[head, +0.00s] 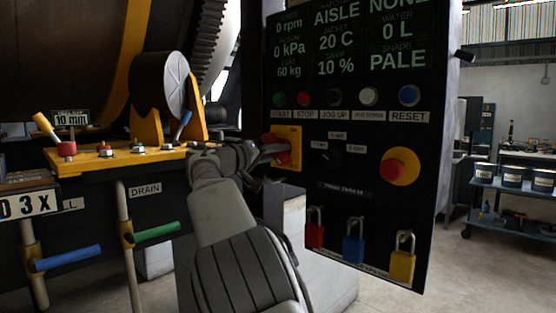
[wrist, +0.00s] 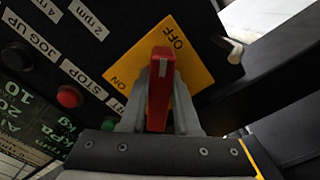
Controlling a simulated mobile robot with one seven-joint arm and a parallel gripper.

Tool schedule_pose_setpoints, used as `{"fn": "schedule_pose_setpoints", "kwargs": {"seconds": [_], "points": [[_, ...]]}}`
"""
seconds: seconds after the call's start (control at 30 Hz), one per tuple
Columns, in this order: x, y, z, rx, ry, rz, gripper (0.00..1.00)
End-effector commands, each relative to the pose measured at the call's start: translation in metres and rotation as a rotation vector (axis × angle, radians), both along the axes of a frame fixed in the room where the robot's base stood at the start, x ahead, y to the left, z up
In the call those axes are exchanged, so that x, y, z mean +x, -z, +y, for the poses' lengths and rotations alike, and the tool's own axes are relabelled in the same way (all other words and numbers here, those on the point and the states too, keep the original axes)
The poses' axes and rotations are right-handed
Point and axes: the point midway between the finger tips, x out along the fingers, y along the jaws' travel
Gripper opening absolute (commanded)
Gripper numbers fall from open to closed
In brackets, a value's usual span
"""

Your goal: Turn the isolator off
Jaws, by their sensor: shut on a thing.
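The isolator is a red handle (head: 274,148) on a yellow plate (head: 294,135) at the left side of the black control panel. In the wrist view the yellow plate (wrist: 198,66) carries the words ON at the left and OFF at the upper right. The red handle (wrist: 160,95) has a white mark near its far end, which points between the two words. My gripper (wrist: 160,106) is shut on the handle, one grey finger on each side. In the head view my gripper (head: 262,152) reaches the handle from the left and partly hides it.
A red mushroom button (head: 400,168) and a row of buttons, including a red one (head: 303,98), are right of and above the isolator. Red, blue and yellow padlocks (head: 402,262) hang below. A yellow shelf with levers (head: 110,158) is left of my arm.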

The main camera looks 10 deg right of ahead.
Motion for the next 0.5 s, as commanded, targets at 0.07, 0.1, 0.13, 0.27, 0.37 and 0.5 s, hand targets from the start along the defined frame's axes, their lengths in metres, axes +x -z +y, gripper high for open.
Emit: {"fn": "schedule_pose_setpoints", "kwargs": {"seconds": [0.07,0.1,0.13,0.27,0.37,0.5], "points": [[0.0002,0.0016,0.0004,0.009,0.001,-0.011,0.0],[0.0003,0.0016,0.0003,0.012,0.001,-0.015,0.0],[0.0003,0.0016,0.0003,0.015,0.0,-0.018,0.0],[0.0003,0.0012,0.0004,0.019,0.001,-0.023,0.0],[0.0004,0.001,0.0004,0.019,0.0,-0.024,0.0],[0.0003,0.001,0.0005,0.019,0.0,-0.024,0.0]]}}
